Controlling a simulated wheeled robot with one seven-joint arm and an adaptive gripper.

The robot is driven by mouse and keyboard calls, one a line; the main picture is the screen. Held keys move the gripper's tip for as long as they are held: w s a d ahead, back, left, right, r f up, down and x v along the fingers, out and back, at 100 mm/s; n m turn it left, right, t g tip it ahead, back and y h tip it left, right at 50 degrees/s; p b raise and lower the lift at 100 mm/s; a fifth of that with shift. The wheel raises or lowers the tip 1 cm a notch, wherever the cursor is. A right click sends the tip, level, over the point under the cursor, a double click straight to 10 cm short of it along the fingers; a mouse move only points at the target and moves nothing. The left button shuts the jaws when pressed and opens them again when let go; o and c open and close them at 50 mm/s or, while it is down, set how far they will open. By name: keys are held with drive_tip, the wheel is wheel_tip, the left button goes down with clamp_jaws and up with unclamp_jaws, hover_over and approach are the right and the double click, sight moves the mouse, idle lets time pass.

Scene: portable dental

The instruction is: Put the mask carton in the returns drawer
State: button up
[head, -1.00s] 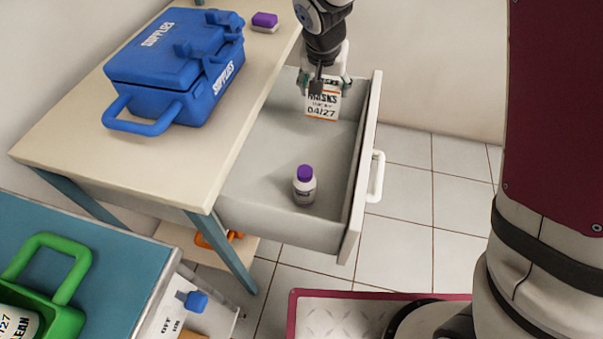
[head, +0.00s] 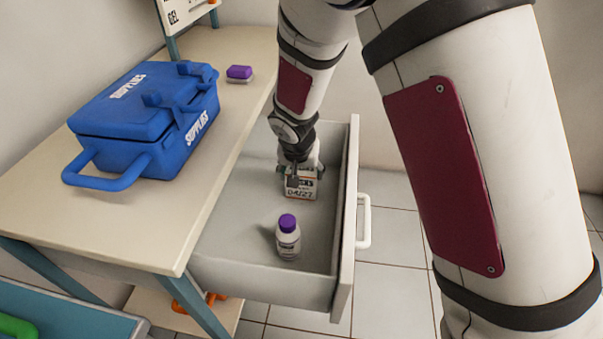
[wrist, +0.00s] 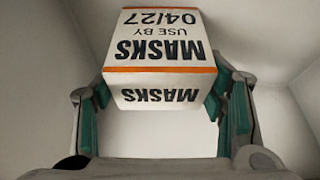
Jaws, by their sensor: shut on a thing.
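The mask carton (head: 300,187) is a small white box with orange edges and the print "MASKS USE BY 04/27". My gripper (head: 302,172) is shut on it, low inside the open drawer (head: 345,225). In the wrist view the carton (wrist: 160,50) sits between the green-padded fingers of my gripper (wrist: 160,105), with pale drawer surfaces around it. I cannot tell whether the carton touches the drawer floor. A white bottle with a purple cap (head: 288,240) stands upright in the drawer, nearer the camera than the carton.
A blue supplies case (head: 140,120) and a small purple-and-white item (head: 239,74) are on the tabletop (head: 130,220) left of the drawer. The drawer has a white handle (head: 364,220) at right. Drawer floor around the bottle is free.

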drive_tip(key=shift+f, duration=0.1)
drive_tip(key=o, duration=1.2)
drive_tip(key=p+v, duration=0.3)
drive_tip(key=v, duration=0.9)
drive_tip(key=shift+r, duration=0.2)
